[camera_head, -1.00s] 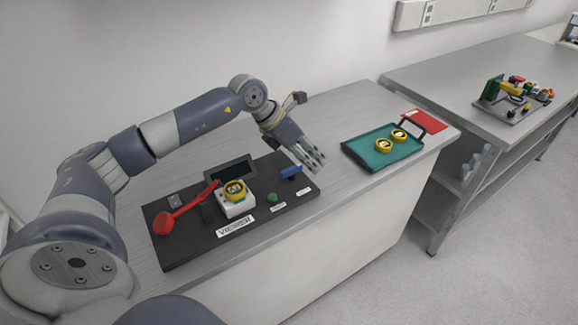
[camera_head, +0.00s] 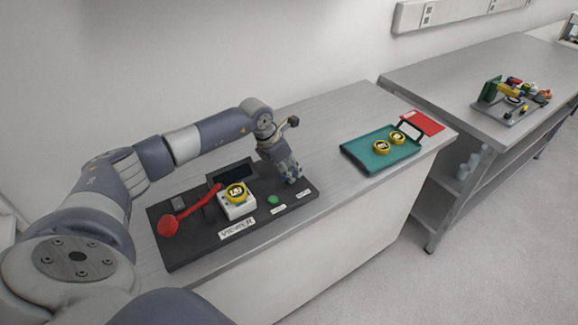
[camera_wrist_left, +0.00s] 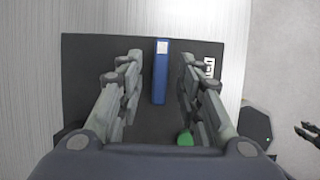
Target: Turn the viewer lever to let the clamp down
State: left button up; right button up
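The black viewer base (camera_head: 190,252) lies on the bench with a white block (camera_head: 238,209) carrying a yellow-ringed round piece (camera_head: 236,190). A red arm with a round end (camera_head: 168,225) reaches from beside the block to the left. My left gripper (camera_head: 292,180) is low over the base's right part and hides the blue bar there. The left wrist view shows the blue bar (camera_wrist_left: 160,72) between my open left fingers (camera_wrist_left: 160,85), with gaps on both sides. A dark pronged shape at that view's right edge looks like my right gripper (camera_wrist_left: 308,134); its opening is unclear.
A green button (camera_head: 273,199) sits on the base, left of my left gripper; it also shows in the left wrist view (camera_wrist_left: 185,138). A teal tray (camera_head: 362,158) with two yellow-ringed pieces and a red sheet (camera_head: 424,122) lie to the right. Bare bench lies between base and tray.

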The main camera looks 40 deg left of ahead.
pick_arm(q)
jog(key=shift+f, duration=0.3)
grip_shut()
jog(key=shift+w, duration=0.1)
